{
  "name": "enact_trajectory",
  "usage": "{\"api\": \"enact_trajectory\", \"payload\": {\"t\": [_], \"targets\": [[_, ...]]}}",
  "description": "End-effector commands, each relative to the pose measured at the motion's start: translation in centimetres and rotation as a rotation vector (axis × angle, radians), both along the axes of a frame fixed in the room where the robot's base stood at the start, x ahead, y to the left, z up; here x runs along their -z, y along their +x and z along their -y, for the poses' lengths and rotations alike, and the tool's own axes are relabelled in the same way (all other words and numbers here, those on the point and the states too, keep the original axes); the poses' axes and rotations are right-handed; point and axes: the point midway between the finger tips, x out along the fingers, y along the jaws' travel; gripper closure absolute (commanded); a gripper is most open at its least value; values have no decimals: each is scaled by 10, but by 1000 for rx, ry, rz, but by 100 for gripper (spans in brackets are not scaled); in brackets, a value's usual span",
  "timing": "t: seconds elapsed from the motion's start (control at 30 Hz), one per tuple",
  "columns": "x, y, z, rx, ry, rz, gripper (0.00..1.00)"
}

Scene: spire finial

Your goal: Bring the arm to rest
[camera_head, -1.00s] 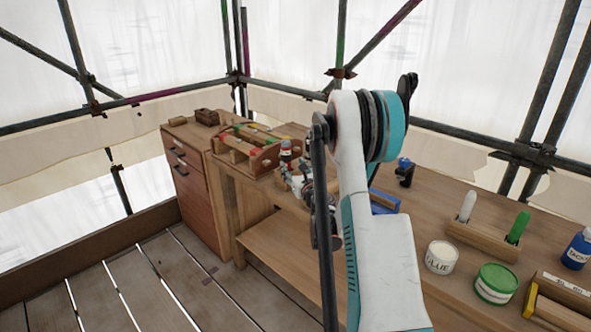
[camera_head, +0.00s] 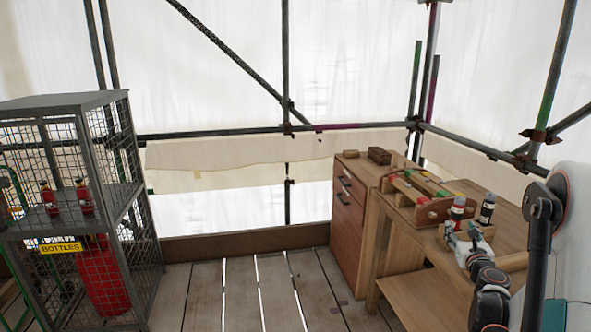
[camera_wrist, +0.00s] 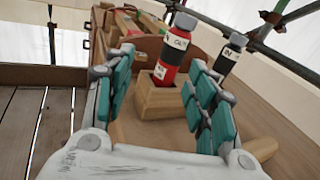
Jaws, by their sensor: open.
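My arm reaches in from the right edge of the head view, over the workbench (camera_head: 425,290). My gripper (camera_head: 462,232) is just in front of a red bottle (camera_head: 457,209). In the wrist view my gripper (camera_wrist: 163,85) is open, its teal-padded fingers apart.
A wooden tool carrier (camera_head: 432,212) sits behind the bottles, beside a drawer unit (camera_head: 347,215). A wire cage (camera_head: 65,240) with red bottles and a "BOTTLES" sign stands at left. Scaffold poles (camera_head: 285,80) and sheeting enclose the place. The plank floor (camera_head: 240,290) between is clear.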

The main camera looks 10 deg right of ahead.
Motion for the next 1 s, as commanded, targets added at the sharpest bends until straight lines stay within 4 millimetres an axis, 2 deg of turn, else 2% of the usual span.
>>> {"api": "enact_trajectory", "payload": {"t": [0.03,0.17,0.2,0.33,0.47,0.6,0.67,0.8,1.0], "targets": [[-15,6,-18,-29,-56,-29,49],[-55,19,-75,-124,-279,-131,49],[-67,21,-94,-157,-357,-164,49],[-102,22,-154,-263,-611,-256,49],[-133,12,-212,-368,-871,-333,49],[-161,-8,-271,-482,-1156,-396,49],[-172,-19,-294,-528,-1279,-417,49],[-192,-53,-342,-635,-1572,-456,49],[-202,-114,-392,-787,-1974,-486,49]]}}
